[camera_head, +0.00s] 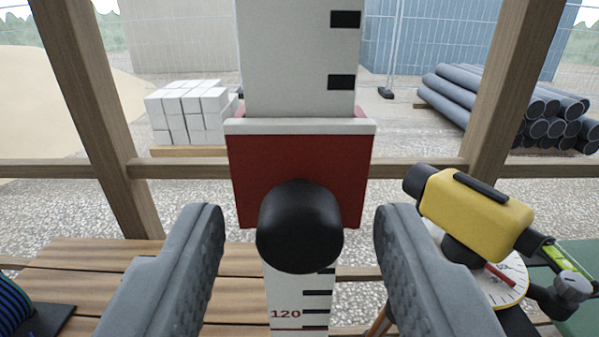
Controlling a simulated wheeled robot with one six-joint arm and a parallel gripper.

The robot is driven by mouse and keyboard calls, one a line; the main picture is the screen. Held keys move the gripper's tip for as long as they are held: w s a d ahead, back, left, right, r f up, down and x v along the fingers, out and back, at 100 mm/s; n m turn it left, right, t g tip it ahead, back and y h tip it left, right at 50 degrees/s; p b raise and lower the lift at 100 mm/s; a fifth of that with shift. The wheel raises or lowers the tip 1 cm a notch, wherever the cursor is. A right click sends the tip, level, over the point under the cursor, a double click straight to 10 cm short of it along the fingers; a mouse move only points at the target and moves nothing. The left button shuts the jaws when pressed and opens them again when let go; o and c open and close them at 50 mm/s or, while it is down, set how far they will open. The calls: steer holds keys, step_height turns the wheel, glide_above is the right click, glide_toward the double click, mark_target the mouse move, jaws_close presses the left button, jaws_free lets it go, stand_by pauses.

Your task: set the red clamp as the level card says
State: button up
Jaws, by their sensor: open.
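The red clamp (298,165) sits around the white levelling staff (290,60), with a pale top edge. A black round knob (299,228) sticks out from its front toward me. My gripper (298,222) is open, one finger on each side of the knob, with a gap to it on both sides. Below the clamp the staff shows tick marks and the number 120; above it are black blocks. The scale behind the clamp is hidden. I see no level card in this view.
A yellow levelling instrument (477,212) with a round dial (508,283) stands at the right, close to my right finger. A slatted wooden bench (95,265) lies below. Timber posts and a rail frame the opening; white blocks (190,110) and grey pipes (510,105) are outside.

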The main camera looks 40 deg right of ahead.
steer(key=shift+w+d, duration=0.3)
steer(key=shift+w, duration=0.15)
jaws_close()
step_height(320, 180, down, 5)
steer(key=shift+f, duration=0.1)
jaws_free()
steer(key=shift+s, duration=0.1)
steer(key=v, duration=1.7)
steer(key=shift+s+a, duration=0.1)
